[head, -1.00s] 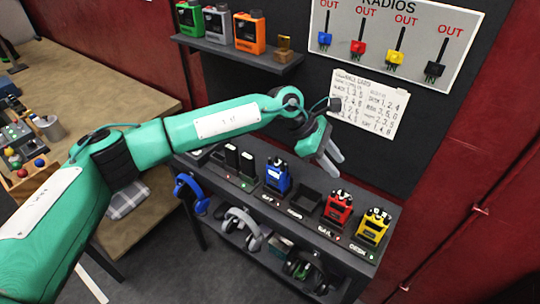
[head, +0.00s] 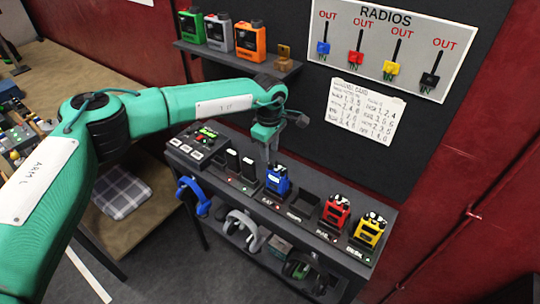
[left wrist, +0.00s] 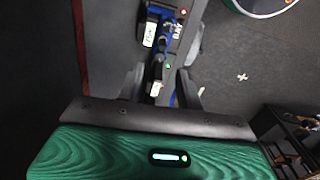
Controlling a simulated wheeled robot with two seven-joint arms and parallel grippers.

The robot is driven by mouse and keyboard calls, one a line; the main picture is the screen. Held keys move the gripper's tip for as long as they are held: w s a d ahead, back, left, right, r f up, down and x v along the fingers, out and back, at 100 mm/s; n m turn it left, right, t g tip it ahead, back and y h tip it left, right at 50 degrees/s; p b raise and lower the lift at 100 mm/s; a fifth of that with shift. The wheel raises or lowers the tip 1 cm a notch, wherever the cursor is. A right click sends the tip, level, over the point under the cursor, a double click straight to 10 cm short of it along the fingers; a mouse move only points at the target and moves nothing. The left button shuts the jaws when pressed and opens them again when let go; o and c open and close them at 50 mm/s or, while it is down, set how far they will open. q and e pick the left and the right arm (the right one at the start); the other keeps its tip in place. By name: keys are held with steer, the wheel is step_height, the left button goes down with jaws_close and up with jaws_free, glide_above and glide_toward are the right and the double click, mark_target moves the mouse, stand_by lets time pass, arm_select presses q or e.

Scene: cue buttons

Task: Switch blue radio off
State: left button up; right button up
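The blue radio (head: 277,181) stands upright in its dock on the shelf unit, with small black knobs on top. My left gripper (head: 269,158) points down just behind and above it, close to its top. I cannot tell whether they touch. In the left wrist view the gripper's two dark fingers (left wrist: 161,88) are apart, with a small dark upright piece with a pale label (left wrist: 156,75) showing between them. A blue radio also shows in the left wrist view (left wrist: 167,30), beyond the fingertips. My right gripper is not in view.
A red radio (head: 335,211) and a yellow radio (head: 369,231) stand to the right, past an empty dock. Headphones hang below. A radios board (head: 395,45) and a paper card (head: 365,113) are on the wall behind.

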mark_target(270, 163)
arm_select(q)
step_height(270, 163, down, 4)
steer(key=shift+f+p, duration=0.1)
steer(key=shift+p, duration=0.6)
steer(key=shift+f, duration=0.65)
steer(key=shift+c, duration=1.1)
jaws_close()
